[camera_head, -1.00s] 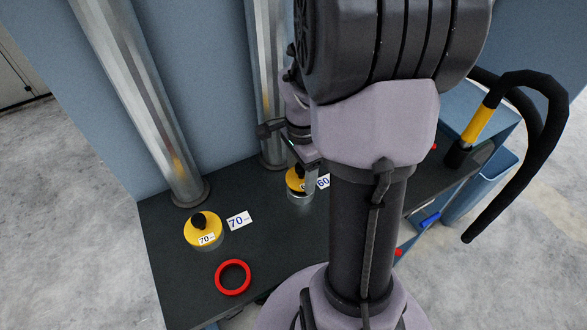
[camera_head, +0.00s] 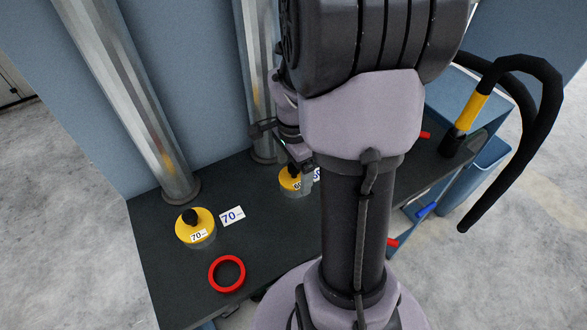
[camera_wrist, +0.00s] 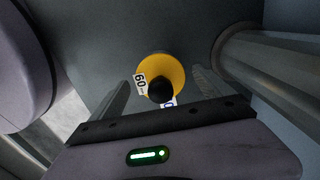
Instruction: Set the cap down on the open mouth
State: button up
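A yellow cap with a black knob and a "60" label (camera_head: 290,179) sits on a short grey cylinder on the dark table. In the wrist view this cap (camera_wrist: 177,70) lies between and beyond my fingers. My gripper (camera_wrist: 161,85) is open over it, fingers apart, with nothing between the tips touching the knob. A finger partly hides the cap in the head view. A second yellow cap labelled "70" (camera_head: 188,219) sits on another grey base to the left. A red ring (camera_head: 213,274) with a dark middle is near the front edge; I cannot tell whether it is an open mouth.
Two shiny metal pipes (camera_head: 122,95) rise from the back of the table. A black hose with a yellow band (camera_head: 471,110) loops at the right.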

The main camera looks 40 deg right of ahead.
notch_tip(320, 180, up, 13)
jog(key=p, duration=0.6)
jog(key=s+a+r+n+t, duration=0.2)
jog(key=a+n, duration=0.3)
jog(key=a, duration=0.3)
jog(key=s+a+r+n+t+y, duration=0.1)
jog(key=a+r+n, duration=0.3)
jog(key=a, duration=0.4)
jog(key=s+a+r+n+t+y, duration=0.1)
jog(key=s+a+r+n+t, duration=0.1)
jog(key=a+n, duration=0.5)
jog(key=shift+s+a+r+t, duration=0.45)
jog(key=shift+s+r, duration=0.4)
jog(key=shift+s, duration=0.25)
